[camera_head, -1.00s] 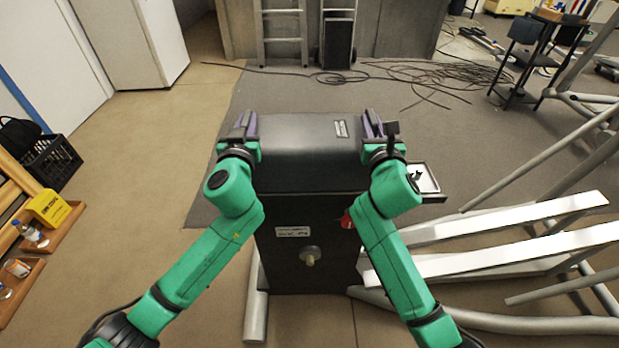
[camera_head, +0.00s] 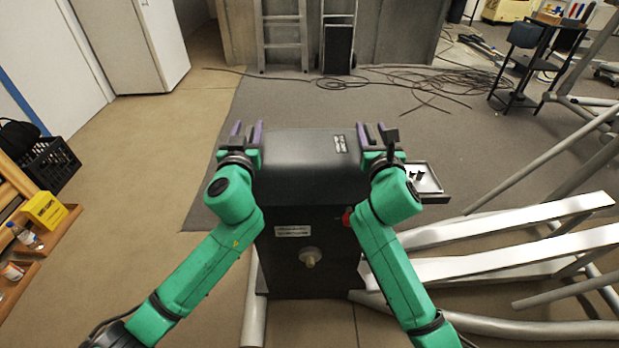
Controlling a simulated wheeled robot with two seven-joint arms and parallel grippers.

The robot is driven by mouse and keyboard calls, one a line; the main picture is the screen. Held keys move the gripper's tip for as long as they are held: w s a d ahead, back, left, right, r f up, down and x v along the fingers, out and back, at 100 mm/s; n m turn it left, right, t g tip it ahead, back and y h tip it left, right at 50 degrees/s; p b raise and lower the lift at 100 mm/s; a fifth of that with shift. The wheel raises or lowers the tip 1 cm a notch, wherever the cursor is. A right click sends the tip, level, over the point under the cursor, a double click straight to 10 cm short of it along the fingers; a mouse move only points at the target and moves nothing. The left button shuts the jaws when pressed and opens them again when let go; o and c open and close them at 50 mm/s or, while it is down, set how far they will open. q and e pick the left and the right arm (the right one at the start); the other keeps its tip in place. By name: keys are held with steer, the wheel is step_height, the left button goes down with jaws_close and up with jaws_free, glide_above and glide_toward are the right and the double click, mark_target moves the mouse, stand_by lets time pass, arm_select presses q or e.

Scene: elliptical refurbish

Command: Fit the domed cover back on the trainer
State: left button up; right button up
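The dark grey domed cover (camera_head: 303,165) sits on top of the trainer's black housing (camera_head: 290,260), looking level from here, with a small label near its right end. Its lower edge meets the housing along the front; the far side is hidden. My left gripper (camera_head: 246,133) is at the cover's left end, its purple fingers spread with a gap between them. My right gripper (camera_head: 372,134) is at the cover's right end, its fingers also spread. Whether any finger still touches the cover cannot be told.
A small tray (camera_head: 436,197) with black parts stands right of the cover. The trainer's white rails (camera_head: 500,223) and grey tubes extend right. Cables (camera_head: 420,75) lie on the floor behind. A yellow box (camera_head: 45,210) and black crate (camera_head: 50,165) are at left.

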arm_select(q)
steer(key=shift+s+f, duration=0.1)
steer(key=s, duration=1.1)
steer(key=shift+s+d, duration=0.25)
steer(key=shift+s, duration=0.15)
arm_select(e)
steer(key=s, duration=1.2)
steer(key=shift+d, duration=0.2)
